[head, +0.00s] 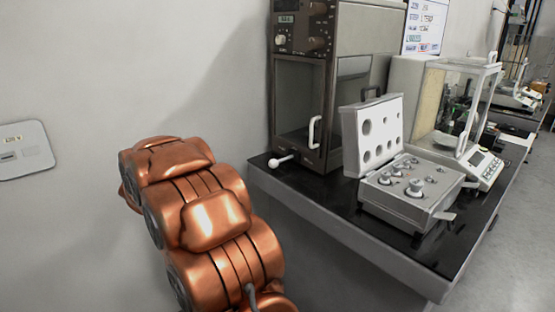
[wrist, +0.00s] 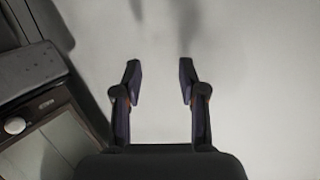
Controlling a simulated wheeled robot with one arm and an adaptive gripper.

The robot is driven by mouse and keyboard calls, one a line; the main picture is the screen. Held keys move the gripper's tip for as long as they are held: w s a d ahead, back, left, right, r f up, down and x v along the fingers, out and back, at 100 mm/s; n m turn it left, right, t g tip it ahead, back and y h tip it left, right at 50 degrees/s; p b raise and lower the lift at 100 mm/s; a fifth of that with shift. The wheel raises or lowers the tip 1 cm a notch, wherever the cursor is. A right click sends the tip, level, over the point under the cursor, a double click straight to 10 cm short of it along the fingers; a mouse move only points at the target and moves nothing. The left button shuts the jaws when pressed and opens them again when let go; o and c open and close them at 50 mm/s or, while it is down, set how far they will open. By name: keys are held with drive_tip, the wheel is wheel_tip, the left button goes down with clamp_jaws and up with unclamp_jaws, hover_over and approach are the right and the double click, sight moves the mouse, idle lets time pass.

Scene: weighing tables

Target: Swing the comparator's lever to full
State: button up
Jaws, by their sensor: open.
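The comparator (head: 306,90) looks to be the tall dark brown cabinet with a glass front at the back of the black-topped table in the head view. A short lever with a white ball end (head: 276,162) sticks out to the left at its lower front. My gripper (wrist: 160,70) shows in the wrist view, open and empty, with its fingers apart in front of a plain pale wall. In the wrist view, part of the cabinet (wrist: 72,122) with a round white knob lies left of the gripper, apart from it. The lever is not clearly visible there. My gripper is outside the head view.
The black table (head: 330,208) holds an open grey case of weights (head: 400,209) and a glass-sided balance (head: 488,172) to the right. A wall plate (head: 24,150) is at far left. The floor (head: 510,235) is clear at the right.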

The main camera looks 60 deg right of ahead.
drive_tip(key=s+d+m+g+h+p, duration=0.1)
drive_tip(key=s+d+m+g+h, duration=0.6)
drive_tip(key=d, duration=0.6)
drive_tip(key=m+g+p, duration=0.1)
drive_tip(key=m+g, duration=0.2)
drive_tip(key=g, duration=0.5)
approach(278, 162)
drive_tip(key=x, duration=0.3)
drive_tip(key=shift+w+d+f, duration=0.15)
drive_tip(key=shift+d, duration=0.2)
drive_tip(key=shift+w+x, duration=0.2)
drive_tip(key=shift+x, duration=3.5)
drive_tip(key=shift+f, duration=0.15)
clamp_jaws()
drive_tip(key=shift+f+t, duration=0.1)
drive_tip(key=shift+t, duration=0.3)
